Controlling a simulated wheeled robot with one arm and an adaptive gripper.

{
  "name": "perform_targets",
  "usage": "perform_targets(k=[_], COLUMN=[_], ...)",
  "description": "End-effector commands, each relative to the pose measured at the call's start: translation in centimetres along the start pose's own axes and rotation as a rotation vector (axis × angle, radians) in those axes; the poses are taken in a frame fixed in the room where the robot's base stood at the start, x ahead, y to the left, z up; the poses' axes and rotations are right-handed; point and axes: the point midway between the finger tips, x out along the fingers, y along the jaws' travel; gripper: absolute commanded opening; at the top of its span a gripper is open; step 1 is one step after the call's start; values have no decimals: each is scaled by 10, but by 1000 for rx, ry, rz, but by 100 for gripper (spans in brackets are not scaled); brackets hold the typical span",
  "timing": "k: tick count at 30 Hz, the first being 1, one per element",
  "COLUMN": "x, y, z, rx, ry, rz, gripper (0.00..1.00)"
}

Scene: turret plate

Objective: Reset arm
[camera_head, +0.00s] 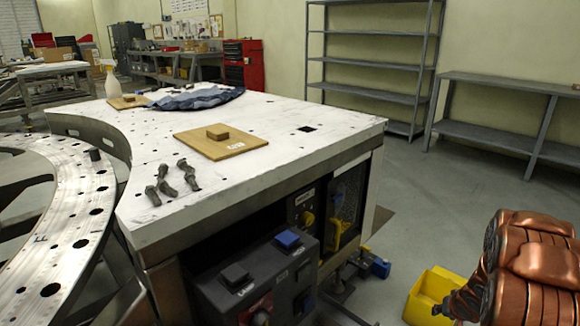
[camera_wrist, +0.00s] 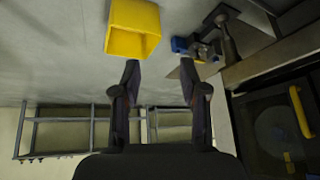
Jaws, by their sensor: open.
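My gripper (camera_wrist: 159,75) shows in the wrist view with its two dark fingers spread apart. It is open and nothing is between the fingers. In the wrist view a yellow bin (camera_wrist: 133,28) lies beyond the left fingertip, and a blue-and-grey device (camera_wrist: 195,46) lies beyond the right one.
The white table (camera_head: 285,125) bears several dark bolts (camera_head: 165,187), a wooden board with a block (camera_head: 222,143) and a blue cloth (camera_head: 198,97). The yellow bin (camera_head: 432,297) stands on the floor beside my arm. A control box (camera_head: 255,280) juts out from the table's front. Shelves (camera_head: 370,65) stand behind.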

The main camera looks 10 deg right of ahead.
Motion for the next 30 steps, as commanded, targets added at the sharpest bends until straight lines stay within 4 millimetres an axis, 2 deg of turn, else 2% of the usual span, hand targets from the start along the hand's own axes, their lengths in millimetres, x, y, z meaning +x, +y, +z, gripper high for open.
perform_targets(k=[1, 6, 13, 17, 23, 30], x=[-26, -87, -176, -225, -301, -389], y=[-3, -11, -29, -44, -70, -108], z=[-16, -38, -54, -52, -39, -5], rx=[-19, -61, -99, -115, -138, -173], ry=[2, -20, -69, -111, -189, -307], rz=[34, 141, 252, 290, 317, 295], gripper=[43, 43, 43, 43, 43, 43])
